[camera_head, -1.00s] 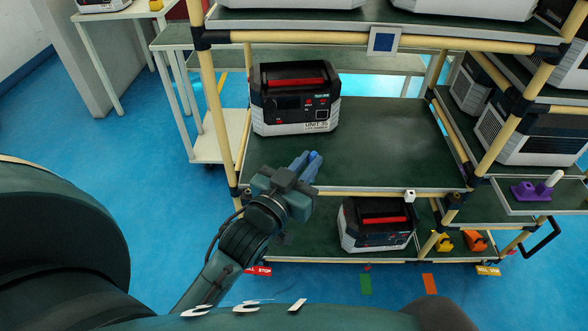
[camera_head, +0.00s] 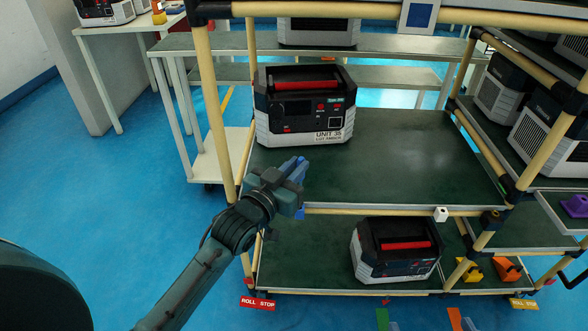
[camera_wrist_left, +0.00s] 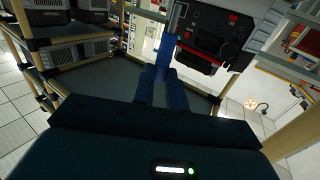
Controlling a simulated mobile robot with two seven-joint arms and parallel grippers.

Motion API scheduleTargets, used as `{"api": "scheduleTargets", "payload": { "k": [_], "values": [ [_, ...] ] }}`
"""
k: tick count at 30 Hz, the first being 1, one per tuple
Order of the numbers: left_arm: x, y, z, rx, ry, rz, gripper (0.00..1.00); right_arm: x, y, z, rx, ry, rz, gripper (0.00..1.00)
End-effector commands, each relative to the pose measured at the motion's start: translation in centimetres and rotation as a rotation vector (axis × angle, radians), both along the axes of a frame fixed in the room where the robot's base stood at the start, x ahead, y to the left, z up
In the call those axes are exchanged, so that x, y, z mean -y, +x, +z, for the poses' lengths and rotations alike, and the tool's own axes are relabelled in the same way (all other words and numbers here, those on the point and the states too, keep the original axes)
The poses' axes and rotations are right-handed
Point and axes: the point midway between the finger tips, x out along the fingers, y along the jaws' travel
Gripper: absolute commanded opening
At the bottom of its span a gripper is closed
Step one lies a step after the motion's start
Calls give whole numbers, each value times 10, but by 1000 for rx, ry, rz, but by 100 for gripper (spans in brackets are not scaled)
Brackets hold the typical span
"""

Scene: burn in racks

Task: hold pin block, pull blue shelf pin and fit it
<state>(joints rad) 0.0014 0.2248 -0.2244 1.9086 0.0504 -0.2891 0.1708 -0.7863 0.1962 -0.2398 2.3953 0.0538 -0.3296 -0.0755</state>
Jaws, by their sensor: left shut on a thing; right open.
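My left gripper (camera_head: 291,172) is at the left front part of the middle rack shelf (camera_head: 400,165), seen above its front edge. It is shut on a blue shelf pin (camera_head: 300,163); the pin also shows between the fingers in the left wrist view (camera_wrist_left: 165,48). The gripper hides much of the pin. A small white block with a dark hole (camera_head: 441,214) sits on the shelf's front rail, to the right of the gripper. A purple block (camera_head: 575,205) is on a side tray at the right edge, partly cut off. My right gripper is not in view.
A dark unit with a red handle (camera_head: 304,105) stands behind the gripper on the same shelf. Another unit (camera_head: 395,248) stands on the lower shelf. A yellow rack post (camera_head: 213,110) is just left of the gripper. The shelf's right half is clear.

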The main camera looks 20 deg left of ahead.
Motion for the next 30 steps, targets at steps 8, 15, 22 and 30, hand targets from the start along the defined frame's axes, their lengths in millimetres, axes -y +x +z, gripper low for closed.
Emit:
{"api": "scheduleTargets", "payload": {
  "k": [8, 15, 22, 30],
  "values": [
    [0, 0, 2, -1, -1, 0, 0, 2, -1, 6, -1, 10, -8, 100],
    [0, 0, -19, -1, -1, 0, 0, 0, -1, -6, -4, -2, -2, 100],
    [0, 0, -42, -1, 0, 0, 0, -5, 2, -22, -9, -34, 23, 100],
    [0, 0, -58, 0, 0, 0, 0, -12, 6, -31, -8, -63, 52, 100]
  ]
}}
